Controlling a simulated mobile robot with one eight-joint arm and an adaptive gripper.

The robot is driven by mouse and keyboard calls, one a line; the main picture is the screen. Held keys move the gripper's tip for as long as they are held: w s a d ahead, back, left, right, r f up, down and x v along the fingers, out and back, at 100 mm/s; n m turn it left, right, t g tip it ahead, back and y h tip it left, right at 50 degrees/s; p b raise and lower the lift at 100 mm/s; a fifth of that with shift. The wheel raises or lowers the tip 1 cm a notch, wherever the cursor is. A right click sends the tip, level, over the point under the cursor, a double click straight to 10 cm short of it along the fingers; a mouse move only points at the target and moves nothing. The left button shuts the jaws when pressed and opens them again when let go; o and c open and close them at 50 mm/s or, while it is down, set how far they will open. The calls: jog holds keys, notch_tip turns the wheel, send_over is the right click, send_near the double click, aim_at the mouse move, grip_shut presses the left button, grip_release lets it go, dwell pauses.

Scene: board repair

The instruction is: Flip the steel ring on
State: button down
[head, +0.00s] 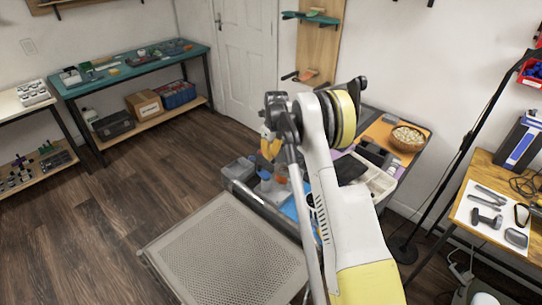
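My arm rises from the lower right and bends over at the top of its reach. I cannot make out a steel ring anywhere in the head view. My arm covers part of the bench top.
The middle bench carries grey bins (240,170), a wooden bowl (407,138) and an orange mat (378,130). A perforated metal panel (225,255) is in front. A green bench (130,68) stands left, a wooden tool table (485,175) right. Floor at left is clear.

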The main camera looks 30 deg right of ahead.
notch_tip(320, 180, up, 12)
jog(key=s, duration=0.1)
jog(key=shift+d, duration=0.2)
dwell(0.4)
jog(key=shift+s, duration=0.1)
dwell(0.3)
